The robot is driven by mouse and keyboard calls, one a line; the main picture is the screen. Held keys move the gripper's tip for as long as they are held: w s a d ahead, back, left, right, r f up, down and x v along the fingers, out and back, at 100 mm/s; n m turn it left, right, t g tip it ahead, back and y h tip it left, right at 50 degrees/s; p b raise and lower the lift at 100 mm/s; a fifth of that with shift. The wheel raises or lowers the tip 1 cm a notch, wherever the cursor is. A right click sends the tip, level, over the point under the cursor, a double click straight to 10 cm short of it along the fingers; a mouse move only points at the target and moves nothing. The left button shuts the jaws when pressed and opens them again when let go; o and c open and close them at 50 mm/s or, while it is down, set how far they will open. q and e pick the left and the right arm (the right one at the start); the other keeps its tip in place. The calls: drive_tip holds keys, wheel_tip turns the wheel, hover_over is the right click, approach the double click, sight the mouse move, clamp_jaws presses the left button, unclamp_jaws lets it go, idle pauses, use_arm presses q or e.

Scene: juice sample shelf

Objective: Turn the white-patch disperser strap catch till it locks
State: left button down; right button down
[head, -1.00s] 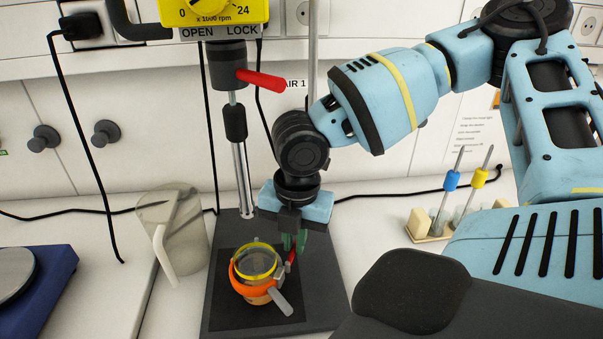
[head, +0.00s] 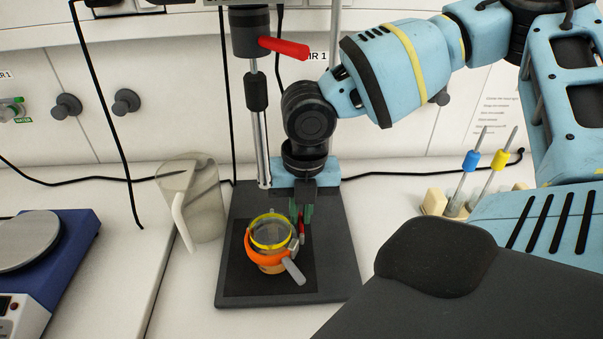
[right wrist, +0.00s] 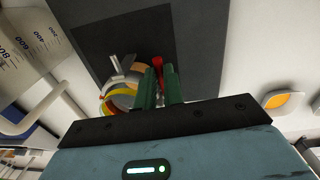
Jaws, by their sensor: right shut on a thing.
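A glass vessel (head: 271,234) with a yellow rim stands on the dark base plate, with an orange strap (head: 256,259) around it. A grey lever (head: 294,271) sticks out from the strap toward the front right; it also shows in the right wrist view (right wrist: 116,66). My right gripper (head: 301,217) points down beside the vessel. Its green fingers (right wrist: 158,88) are shut on a slim red piece (right wrist: 157,62) at the strap's right side. The fingers hide part of the red piece, and how it joins the strap is unclear. My left gripper is out of view.
A red lever (head: 285,47) sits on the disperser column above the plate (head: 340,276). A clear jug (head: 192,205) stands to the left, a blue hotplate (head: 74,240) farther left. A rack with blue- and yellow-collared tools (head: 434,202) stands right, behind my arm.

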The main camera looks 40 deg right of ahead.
drive_tip(key=c, duration=1.7)
unclamp_jaws()
drive_tip(key=shift+o, duration=0.9)
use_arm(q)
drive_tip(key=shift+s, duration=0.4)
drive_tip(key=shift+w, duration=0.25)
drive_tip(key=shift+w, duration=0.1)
